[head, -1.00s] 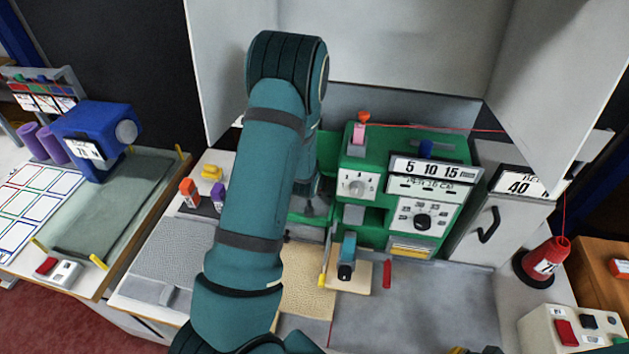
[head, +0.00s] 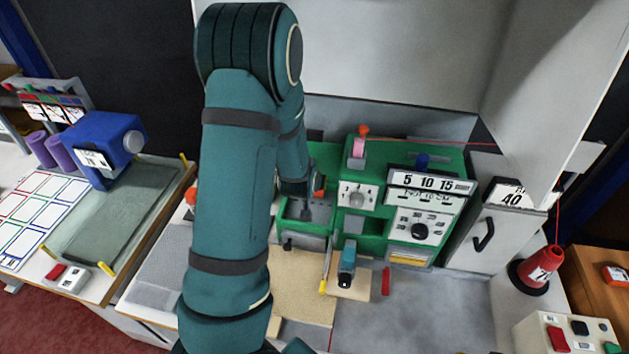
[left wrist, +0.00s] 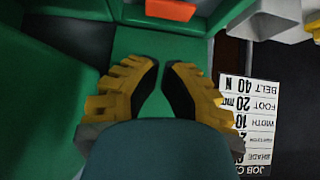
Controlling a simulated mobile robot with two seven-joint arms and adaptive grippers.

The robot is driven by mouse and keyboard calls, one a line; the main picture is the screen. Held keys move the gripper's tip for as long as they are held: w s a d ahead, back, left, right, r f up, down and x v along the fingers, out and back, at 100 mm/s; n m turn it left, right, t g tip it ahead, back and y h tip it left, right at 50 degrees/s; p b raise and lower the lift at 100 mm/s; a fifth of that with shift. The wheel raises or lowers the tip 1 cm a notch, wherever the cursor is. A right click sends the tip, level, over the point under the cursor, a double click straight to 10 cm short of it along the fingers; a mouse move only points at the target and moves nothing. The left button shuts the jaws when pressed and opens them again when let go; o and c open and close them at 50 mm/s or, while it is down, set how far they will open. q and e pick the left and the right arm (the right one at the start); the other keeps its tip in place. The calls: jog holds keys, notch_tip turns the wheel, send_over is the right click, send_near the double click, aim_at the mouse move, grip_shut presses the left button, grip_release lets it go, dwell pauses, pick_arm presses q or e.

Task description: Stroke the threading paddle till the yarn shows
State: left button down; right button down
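My left gripper (left wrist: 163,70) shows two yellow fingers with dark pads over the green machine in the left wrist view. The fingertips are close, with a narrow gap and nothing between them. An orange piece (left wrist: 170,9) lies beyond the tips, apart from them. An orange piece (head: 320,186) also shows beside my left arm in the head view; I cannot tell for certain whether it is the threading paddle. The green machine (head: 440,170) has dials and a 5 10 15 scale. Red yarn (head: 430,138) runs to an orange-topped pink guide (head: 359,148). My right gripper is out of view.
A red yarn cone (head: 537,268) stands at the right, by a grey cabinet (head: 485,238). A tan mat (head: 305,285) and a blue-topped tool (head: 347,265) lie before the machine. A blue machine (head: 103,145) stands on the left table.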

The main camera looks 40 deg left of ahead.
pick_arm(q)
jog(key=shift+v, duration=1.3)
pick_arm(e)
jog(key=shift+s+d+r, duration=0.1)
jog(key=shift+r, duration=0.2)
pick_arm(q)
jog(key=shift+r, duration=0.1)
dwell(2.5)
